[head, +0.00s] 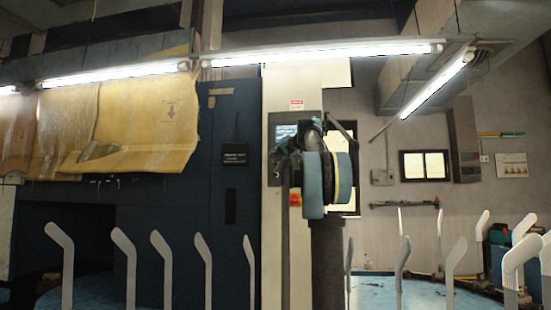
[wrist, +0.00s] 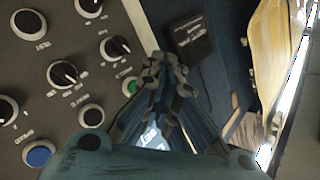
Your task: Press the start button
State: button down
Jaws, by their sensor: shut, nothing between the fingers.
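A dark control panel (wrist: 85,60) with knobs and round buttons fills the left of the wrist view. A green button (wrist: 130,87) sits at its right edge, partly hidden by my gripper; the small lettering beside it is too blurred to read surely. My gripper (wrist: 166,70) is shut and empty, with its fingertips just right of and above the green button in the picture. I cannot tell whether they touch the panel. In the head view the panel (head: 284,130) is on a pale column, largely covered by my arm, and the buttons cannot be made out.
A blue button (wrist: 38,154), black buttons and several knobs (wrist: 62,73) stand close by on the panel. A dark blue cabinet (head: 190,150) is left of the pale column (head: 275,230). Several upright pale sock forms (head: 125,255) line the front on both sides.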

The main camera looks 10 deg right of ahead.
jog(key=shift+w+d, duration=0.3)
jog(key=shift+w, duration=0.5)
jog(key=shift+w, duration=0.15)
dwell(0.9)
jog(key=shift+w+d, duration=0.1)
jog(key=shift+w, duration=0.1)
jog(key=shift+w+d, duration=0.15)
jog(key=shift+w, duration=0.2)
dwell(0.9)
dwell(0.4)
jog(key=shift+s+a, duration=0.3)
jog(key=shift+s, duration=0.45)
jog(key=shift+s+a, duration=0.25)
jog(key=shift+s, duration=0.55)
jog(key=shift+s+a, duration=0.25)
jog(key=shift+s, duration=0.55)
jog(key=shift+s+a, duration=0.25)
jog(key=shift+s, duration=0.55)
